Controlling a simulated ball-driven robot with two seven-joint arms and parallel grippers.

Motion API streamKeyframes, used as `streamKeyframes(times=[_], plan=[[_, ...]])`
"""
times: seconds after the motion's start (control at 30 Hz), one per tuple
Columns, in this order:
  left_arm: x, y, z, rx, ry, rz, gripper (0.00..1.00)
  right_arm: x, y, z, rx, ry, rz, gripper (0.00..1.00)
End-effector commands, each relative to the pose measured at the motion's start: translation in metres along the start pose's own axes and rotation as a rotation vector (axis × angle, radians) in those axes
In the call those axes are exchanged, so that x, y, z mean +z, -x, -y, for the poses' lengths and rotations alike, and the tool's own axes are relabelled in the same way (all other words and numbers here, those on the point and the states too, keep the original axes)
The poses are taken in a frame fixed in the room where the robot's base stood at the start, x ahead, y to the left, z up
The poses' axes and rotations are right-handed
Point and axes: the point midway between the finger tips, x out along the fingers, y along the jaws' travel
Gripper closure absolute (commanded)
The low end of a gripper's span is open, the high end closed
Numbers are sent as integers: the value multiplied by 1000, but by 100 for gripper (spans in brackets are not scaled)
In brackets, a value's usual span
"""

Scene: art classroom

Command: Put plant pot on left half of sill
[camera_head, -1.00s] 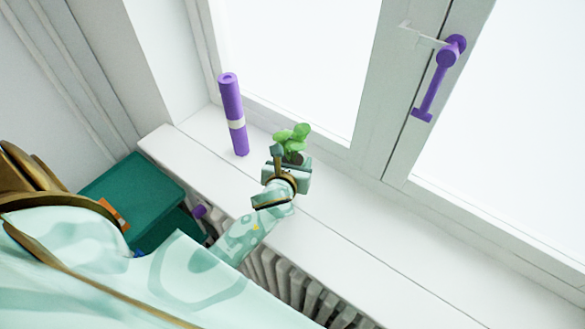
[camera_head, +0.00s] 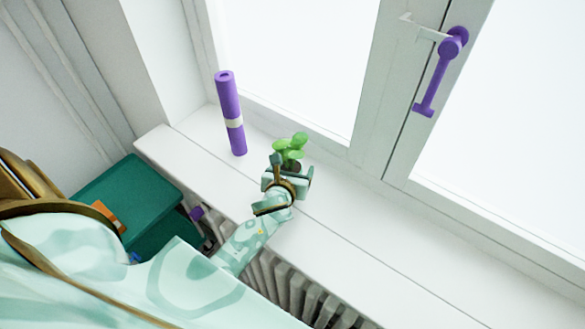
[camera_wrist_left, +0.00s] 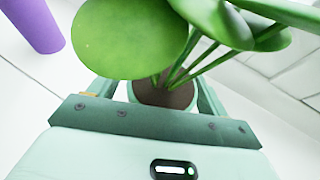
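The plant pot (camera_wrist_left: 163,95), with dark soil and round green leaves (camera_head: 290,147), is over the middle part of the white sill (camera_head: 370,225). My left gripper (camera_head: 290,168) is around it. In the left wrist view the two fingers lie against both sides of the pot, and leaves cover part of it. Whether the pot's base touches the sill is hidden by the gripper and leaves. My right gripper is out of view.
A purple roll (camera_head: 231,113) with a white band stands on the sill to the left of the pot. A purple window handle (camera_head: 438,72) is at upper right. A radiator (camera_head: 285,285) and a teal box (camera_head: 125,200) are below the sill. The sill to the right is clear.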

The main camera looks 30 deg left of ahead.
Motion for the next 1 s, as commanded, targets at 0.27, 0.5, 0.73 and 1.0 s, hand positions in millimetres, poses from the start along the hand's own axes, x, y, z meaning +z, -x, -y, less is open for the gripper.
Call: streamKeyframes(times=[0.27, 0.5, 0.73, 1.0], plan=[[2, 9, 0, 0, -1, -1, 23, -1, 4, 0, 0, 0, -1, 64], [3, 62, 0, -1, -1, -1, 23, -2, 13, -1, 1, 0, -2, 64], [2, 107, 0, 0, 0, -1, 23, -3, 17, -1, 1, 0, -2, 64], [3, 122, 0, 1, 0, 1, 23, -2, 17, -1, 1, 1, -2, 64]])
